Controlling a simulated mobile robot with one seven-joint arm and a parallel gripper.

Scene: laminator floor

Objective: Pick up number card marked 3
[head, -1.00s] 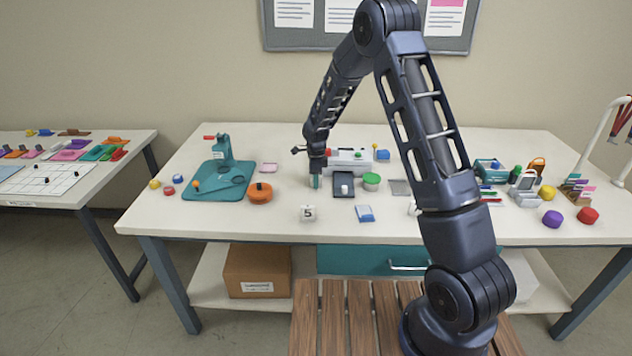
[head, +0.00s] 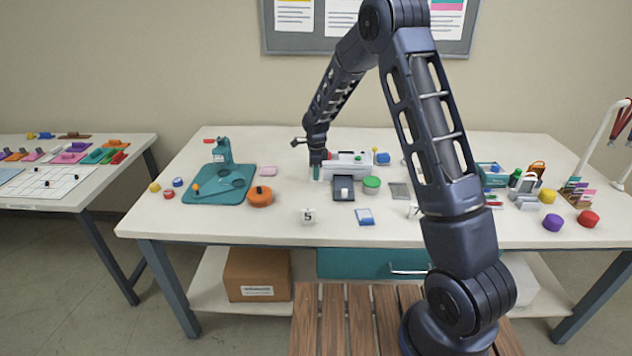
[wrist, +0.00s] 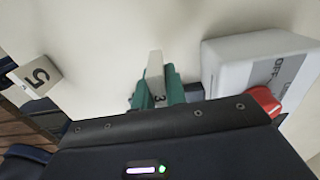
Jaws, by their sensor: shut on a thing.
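The number card marked 3 (wrist: 155,68) is a small pale block, and part of its digit shows between the teal fingers in the wrist view. My gripper (wrist: 158,98) is shut on it. In the head view my gripper (head: 317,174) is over the middle of the table, just left of the white machine; the card there is too small and covered to make out clearly. Any gap between the card and the tabletop is hard to judge.
A card marked 5 (head: 308,216) stands nearer the front edge and also shows in the wrist view (wrist: 36,76). The white machine (wrist: 235,65) is close on the right. A dark tray (head: 343,188), green round piece (head: 371,186) and orange piece (head: 260,197) are nearby.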

